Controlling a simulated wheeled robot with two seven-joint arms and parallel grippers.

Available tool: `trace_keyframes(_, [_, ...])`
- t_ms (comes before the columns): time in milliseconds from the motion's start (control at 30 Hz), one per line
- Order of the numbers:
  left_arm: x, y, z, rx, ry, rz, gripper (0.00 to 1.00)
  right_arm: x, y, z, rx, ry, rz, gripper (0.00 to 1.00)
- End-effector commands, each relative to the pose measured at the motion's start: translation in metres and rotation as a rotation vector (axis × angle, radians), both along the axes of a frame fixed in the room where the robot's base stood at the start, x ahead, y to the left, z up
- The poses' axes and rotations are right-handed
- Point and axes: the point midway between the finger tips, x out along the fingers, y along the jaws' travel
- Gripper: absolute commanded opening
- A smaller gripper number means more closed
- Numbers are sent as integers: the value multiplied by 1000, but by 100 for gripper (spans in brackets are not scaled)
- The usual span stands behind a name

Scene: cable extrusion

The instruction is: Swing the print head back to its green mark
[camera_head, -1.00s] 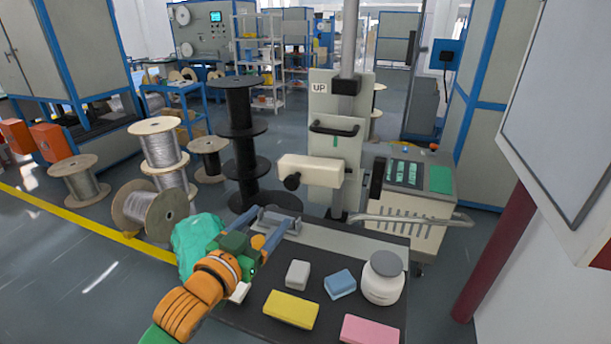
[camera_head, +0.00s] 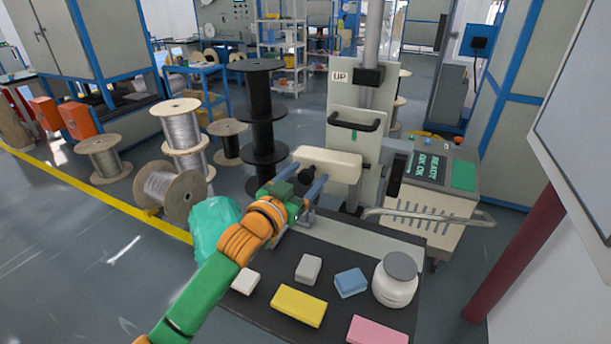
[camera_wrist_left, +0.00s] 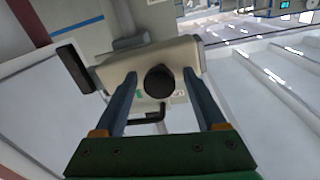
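The print head is a cream block (camera_head: 335,166) with a black knob (camera_head: 306,176) on its front, beside the upright cream column. It also shows in the left wrist view (camera_wrist_left: 108,72). A small green mark (camera_head: 353,136) is on the column below the black handle, above and right of the head's middle. My left gripper (camera_head: 305,173) is open at the head's front. Its blue fingers stand on either side of the knob (camera_wrist_left: 160,82), with a visible gap on both sides. My right gripper is in no view.
The dark table holds a yellow block (camera_head: 298,306), a blue block (camera_head: 351,282), a pink block (camera_head: 377,331) and a white jar (camera_head: 395,284). A control cabinet (camera_head: 425,215) stands right of the column. Cable spools (camera_head: 170,192) stand at the left.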

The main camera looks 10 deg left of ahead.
Motion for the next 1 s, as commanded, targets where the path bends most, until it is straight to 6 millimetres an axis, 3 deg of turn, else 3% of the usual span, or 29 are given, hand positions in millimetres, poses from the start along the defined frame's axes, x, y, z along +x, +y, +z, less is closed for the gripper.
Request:
trace_keyframes(33, [0,0,0,0,0,0,60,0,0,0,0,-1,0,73])
trace_keyframes(200, [0,0,0,0,1,0,14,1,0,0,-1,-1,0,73])
trace_keyframes(267, [0,0,0,0,1,0,0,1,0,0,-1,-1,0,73])
trace_keyframes(1000, [0,0,0,0,1,0,0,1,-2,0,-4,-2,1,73])
